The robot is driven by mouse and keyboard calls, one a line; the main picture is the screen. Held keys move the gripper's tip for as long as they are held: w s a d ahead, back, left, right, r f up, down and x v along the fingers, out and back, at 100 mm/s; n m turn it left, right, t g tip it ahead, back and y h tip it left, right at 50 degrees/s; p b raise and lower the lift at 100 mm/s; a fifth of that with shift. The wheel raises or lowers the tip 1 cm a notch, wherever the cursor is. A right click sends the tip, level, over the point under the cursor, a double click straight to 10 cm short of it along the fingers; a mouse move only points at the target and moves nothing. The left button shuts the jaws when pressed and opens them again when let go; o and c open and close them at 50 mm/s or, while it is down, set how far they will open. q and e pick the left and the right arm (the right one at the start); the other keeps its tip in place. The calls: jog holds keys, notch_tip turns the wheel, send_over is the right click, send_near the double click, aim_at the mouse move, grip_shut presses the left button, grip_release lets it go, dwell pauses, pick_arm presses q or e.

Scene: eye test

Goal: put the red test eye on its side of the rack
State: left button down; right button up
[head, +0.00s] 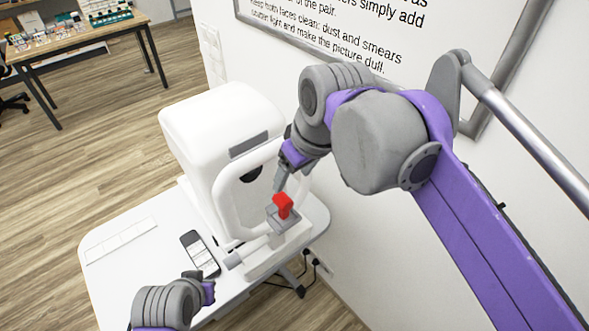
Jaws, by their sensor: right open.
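The red test eye (283,205) is a small red block on a small grey holder (284,221), in front of the white instrument's face frame. My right gripper (281,182) is open and points down just above it. Only part of its fingers shows, and I cannot tell whether they touch the red piece. My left gripper (208,291) shows only in part at the bottom; its fingers are hidden. A flat white strip with marked sections (121,240) lies at the table's left; I cannot tell whether it is the rack.
The white instrument (215,125) stands on a white table (145,275) against the wall. A phone-like device (199,254) lies in front of it. The table's front left is clear. A framed notice (345,30) hangs behind my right arm. A wooden desk (75,45) stands far back left.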

aim_at(284, 199)
jog(key=b+x, duration=0.1)
jog(key=x, duration=0.2)
jog(key=b+x, duration=0.2)
jog(key=x, duration=0.1)
jog(key=b+x, duration=0.1)
jog(key=x, duration=0.2)
jog(key=shift+s+d+f+b, duration=0.1)
jog(key=shift+s+f+b, duration=0.15)
jog(key=shift+f+b, duration=0.1)
pick_arm(q)
jog(key=s+f, duration=0.3)
jog(key=f, duration=0.5)
jog(key=shift+d+g, duration=0.2)
jog(key=shift+g, duration=0.2)
pick_arm(e)
jog(key=shift+w+f, duration=0.3)
jog(key=shift+f, duration=0.4)
pick_arm(q)
jog(key=shift+r, duration=0.1)
pick_arm(e)
jog(key=c, duration=1)
jog(key=shift+o, duration=0.2)
jog(key=shift+r, duration=0.15)
